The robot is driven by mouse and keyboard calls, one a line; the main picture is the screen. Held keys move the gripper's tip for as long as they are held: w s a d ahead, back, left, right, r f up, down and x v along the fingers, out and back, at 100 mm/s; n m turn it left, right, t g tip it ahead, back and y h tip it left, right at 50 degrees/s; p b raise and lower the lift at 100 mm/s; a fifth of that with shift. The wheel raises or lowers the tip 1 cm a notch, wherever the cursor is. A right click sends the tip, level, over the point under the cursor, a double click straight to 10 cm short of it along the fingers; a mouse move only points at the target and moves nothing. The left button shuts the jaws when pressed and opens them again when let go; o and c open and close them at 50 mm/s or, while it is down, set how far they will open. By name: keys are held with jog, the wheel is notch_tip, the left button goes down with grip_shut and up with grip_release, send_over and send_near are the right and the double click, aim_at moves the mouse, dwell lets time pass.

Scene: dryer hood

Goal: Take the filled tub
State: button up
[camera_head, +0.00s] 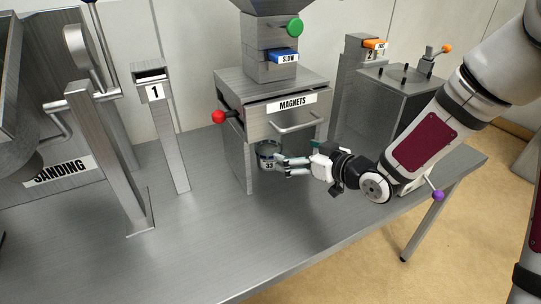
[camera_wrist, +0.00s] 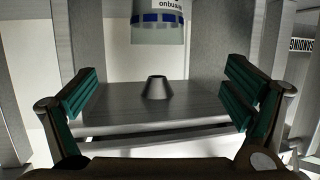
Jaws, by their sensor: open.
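The tub (camera_head: 266,150) is a small pale container with a dark band and a label. It stands under the MAGNETS machine (camera_head: 290,101), partly hidden by my gripper. In the wrist view, which looks upside down, the tub (camera_wrist: 158,30) shows at the top edge, translucent with a blue band and a white label. Its contents cannot be made out. My gripper (camera_head: 279,164) is at the tub's right side in the head view. In the wrist view my gripper (camera_wrist: 160,98) has its green-padded fingers wide apart, with nothing gripped between them.
A dark cone-shaped spout (camera_wrist: 157,88) is on the machine's underside. Machine legs flank the tub. A post marked 1 (camera_head: 156,92) and the SANDING unit (camera_head: 58,171) stand left; a grey box (camera_head: 397,95) stands right. The front tabletop (camera_head: 215,245) is clear.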

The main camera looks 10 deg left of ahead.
aim_at(269, 141)
jog(key=b+x, duration=0.1)
jog(key=x, duration=0.6)
jog(key=shift+a, duration=0.1)
jog(key=shift+w+b+x, duration=0.2)
jog(key=shift+b+x, duration=0.35)
jog(key=shift+x, duration=2.65)
jog(key=c, duration=1.6)
jog(key=shift+r+b, duration=0.15)
jog(key=shift+b, duration=0.15)
